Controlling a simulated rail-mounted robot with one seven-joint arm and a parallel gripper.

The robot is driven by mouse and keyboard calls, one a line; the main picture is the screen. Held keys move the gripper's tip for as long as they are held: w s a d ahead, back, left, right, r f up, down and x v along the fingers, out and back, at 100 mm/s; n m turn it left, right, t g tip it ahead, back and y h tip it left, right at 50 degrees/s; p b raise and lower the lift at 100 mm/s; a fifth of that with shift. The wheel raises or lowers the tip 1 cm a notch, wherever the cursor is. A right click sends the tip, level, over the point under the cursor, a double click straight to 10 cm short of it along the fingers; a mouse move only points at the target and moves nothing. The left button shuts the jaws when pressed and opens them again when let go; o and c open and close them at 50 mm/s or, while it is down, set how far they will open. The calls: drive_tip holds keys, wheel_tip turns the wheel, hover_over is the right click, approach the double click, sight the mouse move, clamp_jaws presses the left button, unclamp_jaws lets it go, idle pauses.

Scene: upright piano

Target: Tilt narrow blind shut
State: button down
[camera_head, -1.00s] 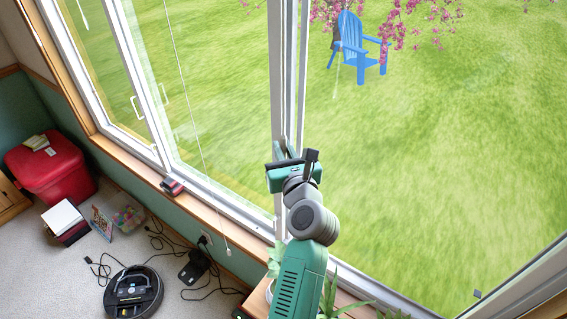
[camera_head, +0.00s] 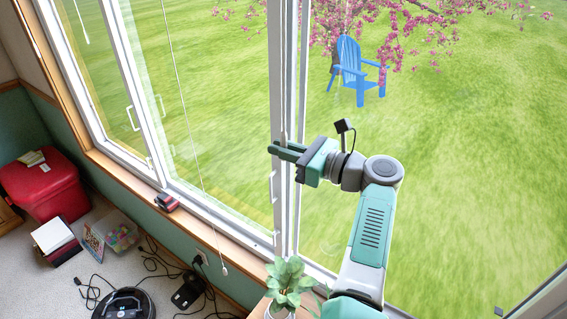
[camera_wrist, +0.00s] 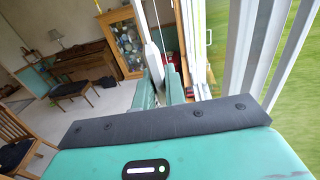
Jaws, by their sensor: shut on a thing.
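My gripper (camera_head: 273,148) is at the upright white window post in the head view, pointing left with its fingers nearly together. A thin pale wand (camera_head: 284,122) runs down along the post to the fingers. In the wrist view the white wand (camera_wrist: 150,52) comes down from the top to my gripper (camera_wrist: 163,76), whose teal fingers close around it. The wand's lower end is hidden by the fingers and gripper body. I cannot make out the narrow blind's slats for certain; white upright strips (camera_wrist: 245,50) stand right of the fingers in the wrist view.
A thin cord (camera_head: 190,120) with a tassel hangs left of the post. A potted plant (camera_head: 288,280) stands below my arm. A small red and dark object (camera_head: 166,202) sits on the sill. A robot vacuum (camera_head: 125,304), cables and a red bin (camera_head: 45,185) are on the floor.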

drive_tip(key=g+b, duration=0.1)
drive_tip(key=b, duration=0.1)
drive_tip(key=shift+d+f+n+b, duration=0.1)
drive_tip(key=shift+f+n+b, duration=0.25)
drive_tip(key=shift+f+n, duration=0.05)
drive_tip(key=shift+r+y, duration=0.15)
drive_tip(key=shift+y, duration=0.15)
drive_tip(key=shift+r, duration=0.2)
drive_tip(key=c, duration=1.6)
unclamp_jaws()
drive_tip(key=shift+o, duration=0.2)
drive_tip(key=v, duration=0.7)
drive_tip(key=shift+d+p, duration=0.35)
drive_tip(key=shift+p, duration=0.05)
drive_tip(key=shift+s, duration=0.1)
